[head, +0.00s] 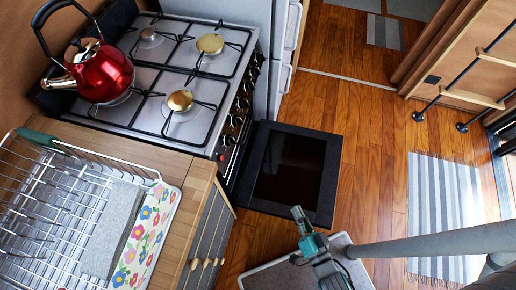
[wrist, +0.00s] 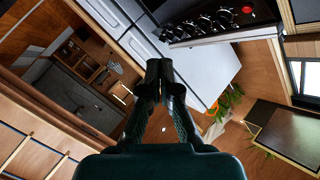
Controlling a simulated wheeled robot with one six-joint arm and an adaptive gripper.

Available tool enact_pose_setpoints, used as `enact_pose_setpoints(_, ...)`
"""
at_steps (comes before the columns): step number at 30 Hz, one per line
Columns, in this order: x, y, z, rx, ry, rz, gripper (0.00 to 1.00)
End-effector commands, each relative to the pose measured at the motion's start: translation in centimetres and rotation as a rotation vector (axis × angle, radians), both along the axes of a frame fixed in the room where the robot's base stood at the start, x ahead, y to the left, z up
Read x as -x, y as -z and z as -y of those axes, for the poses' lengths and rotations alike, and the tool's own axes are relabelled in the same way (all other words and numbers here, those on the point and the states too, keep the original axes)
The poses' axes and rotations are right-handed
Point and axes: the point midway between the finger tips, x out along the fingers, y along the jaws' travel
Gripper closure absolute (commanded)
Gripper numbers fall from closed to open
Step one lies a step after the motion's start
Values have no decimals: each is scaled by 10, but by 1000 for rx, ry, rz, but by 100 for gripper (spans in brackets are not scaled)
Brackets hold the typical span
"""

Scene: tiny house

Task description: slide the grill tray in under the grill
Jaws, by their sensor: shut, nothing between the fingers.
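The cooker (head: 185,75) stands at the upper left in the head view, with its row of black knobs along the front. A door with a dark glass pane (head: 290,168) hangs open and flat in front of it. I cannot make out the grill tray or the grill opening in either view. My gripper (head: 299,214) is near the open door's front edge in the head view. In the wrist view, my gripper (wrist: 158,72) is shut and empty, with the black knob panel (wrist: 222,22) beyond it to the upper right.
A red kettle (head: 100,72) sits on the hob. A wire dish rack (head: 60,200) with a cloth and a flowered mat covers the counter at left. White fridge doors (head: 287,45) stand beyond the cooker. Bare wooden floor and a striped rug (head: 440,200) lie to the right.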

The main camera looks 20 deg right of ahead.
Motion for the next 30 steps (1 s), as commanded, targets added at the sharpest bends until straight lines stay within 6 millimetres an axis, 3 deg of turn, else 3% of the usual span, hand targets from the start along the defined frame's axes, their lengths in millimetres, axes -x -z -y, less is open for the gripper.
enact_pose_setpoints(6, -62, 59, 0, -278, -10, 43, 100)
enact_pose_setpoints(15, -152, 117, 2, -669, -63, 51, 100)
enact_pose_setpoints(21, -192, 136, 5, -852, -93, 31, 100)
enact_pose_setpoints(30, -214, 140, 3, -912, -105, 22, 100)
